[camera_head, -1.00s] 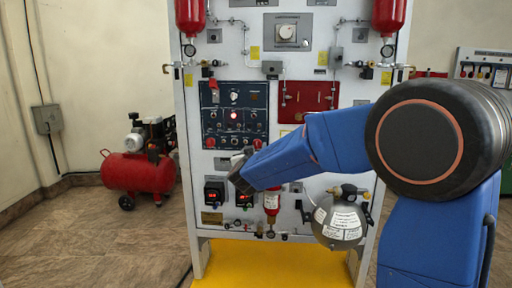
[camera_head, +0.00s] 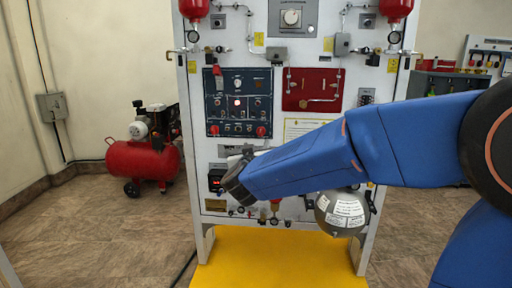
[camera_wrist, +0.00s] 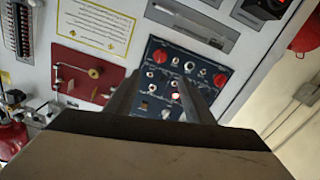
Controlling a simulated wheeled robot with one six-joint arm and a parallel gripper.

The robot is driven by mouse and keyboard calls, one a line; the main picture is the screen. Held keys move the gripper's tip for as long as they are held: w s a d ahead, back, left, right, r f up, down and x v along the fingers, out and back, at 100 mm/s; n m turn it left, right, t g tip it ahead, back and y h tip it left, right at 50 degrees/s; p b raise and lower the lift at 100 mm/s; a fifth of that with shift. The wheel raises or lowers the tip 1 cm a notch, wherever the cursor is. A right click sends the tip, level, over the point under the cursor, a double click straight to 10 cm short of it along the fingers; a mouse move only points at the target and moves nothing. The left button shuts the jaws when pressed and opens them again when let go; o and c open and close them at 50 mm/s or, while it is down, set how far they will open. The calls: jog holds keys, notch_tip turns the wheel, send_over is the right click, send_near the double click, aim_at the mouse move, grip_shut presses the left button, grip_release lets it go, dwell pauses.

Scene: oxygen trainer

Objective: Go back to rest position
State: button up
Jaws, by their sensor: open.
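My gripper (camera_head: 240,158) is at the end of my blue arm, in front of the white trainer panel (camera_head: 264,55), a little below its dark blue control board. In the wrist view my gripper (camera_wrist: 158,95) shows two parallel fingers standing apart with nothing between them. The blue control board (camera_wrist: 175,80) with red knobs and a lit lamp lies behind the fingers. In the head view this board (camera_head: 239,103) is fully in sight. My arm covers part of the lower panel.
A red compressor (camera_head: 143,158) stands on the floor at the left. A grey sphere (camera_head: 342,212) hangs at the panel's lower right, partly behind my arm. A yellow base (camera_head: 275,262) lies under the panel. A red plate (camera_head: 310,89) sits right of the board.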

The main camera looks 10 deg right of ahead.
jog(key=s+d+f+g+y, duration=0.2)
jog(key=s+d+f+g, duration=0.2)
jog(key=s, duration=0.9)
jog(key=s+d+f+g+y, duration=0.1)
jog(key=s+d+f+g, duration=0.3)
jog(key=s+f, duration=0.4)
jog(key=s+d+f+n+g+y, duration=0.1)
jog(key=s+d+f+g, duration=0.3)
jog(key=s, duration=1.6)
notch_tip(320, 180, down, 3)
jog(key=shift+r+y, duration=0.2)
jog(key=shift+y, duration=0.6)
jog(key=shift+c, duration=0.5)
